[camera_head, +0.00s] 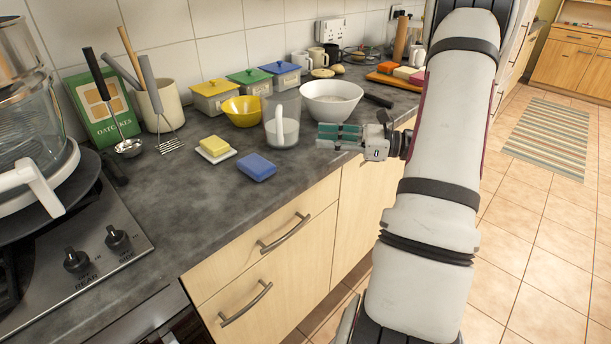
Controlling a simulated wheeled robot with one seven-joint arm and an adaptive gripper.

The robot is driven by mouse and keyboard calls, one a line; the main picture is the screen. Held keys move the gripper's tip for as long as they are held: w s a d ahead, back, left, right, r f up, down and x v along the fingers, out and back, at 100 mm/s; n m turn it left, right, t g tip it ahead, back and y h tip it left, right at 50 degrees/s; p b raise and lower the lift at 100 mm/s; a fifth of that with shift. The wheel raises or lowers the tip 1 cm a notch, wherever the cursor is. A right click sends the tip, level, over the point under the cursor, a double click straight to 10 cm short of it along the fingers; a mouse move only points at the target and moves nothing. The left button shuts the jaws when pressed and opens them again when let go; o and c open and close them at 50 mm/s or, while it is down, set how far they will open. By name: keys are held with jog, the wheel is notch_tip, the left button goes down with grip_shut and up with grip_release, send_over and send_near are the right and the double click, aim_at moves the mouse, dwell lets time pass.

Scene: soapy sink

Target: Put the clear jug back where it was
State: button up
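The clear jug (282,112) stands upright on the dark worktop, between the yellow bowl (243,111) and the white mixing bowl (332,97). Something white shows low in it or on its near side; I cannot tell whether it is a handle or contents. My gripper (322,137), with green finger pads, reaches in from the right at the worktop's front edge. Its fingertips point left toward the jug, with a small gap between them and the jug. The pads lie close together in this view, and I cannot tell how far apart they are. Nothing shows held in them.
A blue sponge (257,167) and a yellow block on a white dish (217,157) lie left of the jug. Yellow, green and blue lidded tins (246,78) stand behind. A dark handle (378,100) sticks out near the white bowl. The worktop's front left is clear.

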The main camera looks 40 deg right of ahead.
jog(key=s+a+r+n+g, duration=0.2)
jog(key=a+r+n+g, duration=0.15)
jog(key=a, duration=0.55)
jog(key=s+a+r+n+g, duration=0.1)
jog(key=a+r+n+g, duration=0.1)
jog(key=a+n+g, duration=0.45)
jog(key=s+a+r+n+g, duration=0.2)
jog(key=a+n, duration=0.1)
jog(key=a, duration=0.7)
jog(key=s+a+n+h, duration=0.2)
jog(key=s+n+h, duration=0.3)
jog(key=s+n, duration=0.2)
jog(key=s+a+n+h, duration=0.3)
jog(key=s+n+h, duration=0.2)
jog(key=s+n, duration=0.3)
jog(key=shift+s+a+f+h, duration=0.3)
jog(key=shift+s+f, duration=0.1)
jog(key=shift+s, duration=0.4)
jog(key=shift+r, duration=0.1)
